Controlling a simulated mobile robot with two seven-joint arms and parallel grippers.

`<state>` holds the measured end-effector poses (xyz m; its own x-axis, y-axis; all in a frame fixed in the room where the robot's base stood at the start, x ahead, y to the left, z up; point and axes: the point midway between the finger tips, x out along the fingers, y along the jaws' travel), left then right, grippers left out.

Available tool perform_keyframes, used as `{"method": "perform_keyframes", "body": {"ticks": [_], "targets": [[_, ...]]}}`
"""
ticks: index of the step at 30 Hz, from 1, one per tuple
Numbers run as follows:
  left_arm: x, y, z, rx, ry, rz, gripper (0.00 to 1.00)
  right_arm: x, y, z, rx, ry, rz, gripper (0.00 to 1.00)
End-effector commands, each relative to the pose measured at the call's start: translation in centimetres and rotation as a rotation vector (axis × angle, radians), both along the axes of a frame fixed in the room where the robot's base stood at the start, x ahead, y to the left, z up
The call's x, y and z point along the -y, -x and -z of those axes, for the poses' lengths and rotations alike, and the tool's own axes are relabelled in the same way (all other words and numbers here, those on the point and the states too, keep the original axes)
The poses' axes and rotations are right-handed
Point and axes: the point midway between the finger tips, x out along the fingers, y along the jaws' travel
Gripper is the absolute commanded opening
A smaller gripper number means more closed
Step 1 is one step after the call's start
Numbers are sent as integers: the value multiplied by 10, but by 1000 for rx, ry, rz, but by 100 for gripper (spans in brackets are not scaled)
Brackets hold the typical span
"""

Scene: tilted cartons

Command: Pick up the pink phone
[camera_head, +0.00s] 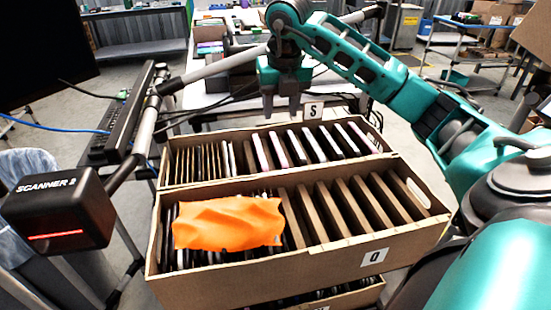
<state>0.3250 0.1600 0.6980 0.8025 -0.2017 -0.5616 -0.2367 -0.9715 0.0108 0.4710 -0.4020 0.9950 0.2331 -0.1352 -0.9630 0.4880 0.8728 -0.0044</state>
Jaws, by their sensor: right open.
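Several thin phones stand on edge between dividers in the rear carton (175,177), labelled S. One edge near its middle looks pinkish, perhaps the pink phone (260,153), but it is too small to be sure. My right gripper (281,108) is open and empty, pointing down above the back edge of the rear carton, apart from the phones. My left gripper is not in view.
A front carton (270,285), with a label that looks like Q, holds dividers and dark items partly covered by an orange cloth (228,222). A black scanner (60,210) stands at left on a grey pole frame (145,130). A cluttered table (215,80) stands behind.

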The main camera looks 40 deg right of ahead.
Motion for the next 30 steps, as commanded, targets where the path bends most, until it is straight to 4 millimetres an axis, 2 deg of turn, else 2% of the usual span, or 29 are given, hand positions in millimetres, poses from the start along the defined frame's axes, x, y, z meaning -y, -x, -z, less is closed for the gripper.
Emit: {"method": "perform_keyframes", "body": {"ticks": [3,9,14,24,30], "targets": [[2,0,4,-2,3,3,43,2,-5,26,-5,-3,-2,46],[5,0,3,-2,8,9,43,6,-12,55,-3,-4,-5,46],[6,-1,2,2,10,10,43,7,-15,65,-1,-5,-5,46],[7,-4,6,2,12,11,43,14,-21,109,-1,-5,-5,46],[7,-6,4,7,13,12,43,14,-22,113,1,-4,-6,46]]}}
